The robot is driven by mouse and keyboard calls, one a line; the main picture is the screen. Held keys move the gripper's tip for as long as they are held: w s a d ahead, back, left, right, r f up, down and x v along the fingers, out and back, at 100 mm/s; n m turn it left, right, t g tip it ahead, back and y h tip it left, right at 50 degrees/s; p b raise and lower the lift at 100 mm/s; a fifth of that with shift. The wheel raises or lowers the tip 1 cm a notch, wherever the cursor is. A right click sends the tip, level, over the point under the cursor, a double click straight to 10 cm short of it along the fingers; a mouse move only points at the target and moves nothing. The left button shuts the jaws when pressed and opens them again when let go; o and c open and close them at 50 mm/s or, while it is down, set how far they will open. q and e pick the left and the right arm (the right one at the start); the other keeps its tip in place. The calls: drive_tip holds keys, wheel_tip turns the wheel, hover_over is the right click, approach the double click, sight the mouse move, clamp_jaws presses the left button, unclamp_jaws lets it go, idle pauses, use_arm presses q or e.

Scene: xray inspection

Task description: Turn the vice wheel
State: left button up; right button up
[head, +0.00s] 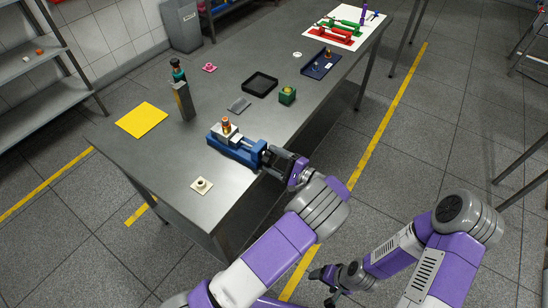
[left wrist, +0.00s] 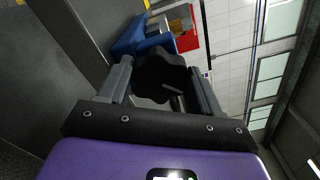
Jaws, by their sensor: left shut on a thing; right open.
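The blue vice (head: 235,149) stands on the steel table near its front edge, with a copper-coloured part (head: 226,126) upright in its jaws. My left gripper (head: 277,162) is at the right end of the vice. In the left wrist view the black, lobed vice wheel (left wrist: 160,77) sits between the two fingers of the left gripper (left wrist: 163,88), which is shut on it. The blue vice body also shows beyond the wheel (left wrist: 140,38). In the head view the gripper mostly hides the wheel. My right gripper (head: 328,284) is open and empty, low over the floor beside the table.
On the table (head: 160,160) are a yellow sheet (head: 142,120), a dark upright block (head: 184,101), a black tray (head: 260,84), a green block (head: 287,95), a blue tray (head: 321,64) and a small beige plate (head: 202,186).

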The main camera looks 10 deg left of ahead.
use_arm(q)
drive_tip(key=shift+m, duration=0.6)
drive_tip(key=o, duration=1.1)
drive_tip(key=shift+c, duration=0.2)
drive_tip(key=shift+d, duration=0.1)
drive_tip(key=v, duration=0.7)
drive_tip(key=shift+d+p, duration=0.15)
drive_tip(key=shift+p, duration=0.25)
drive_tip(key=shift+s, duration=0.1)
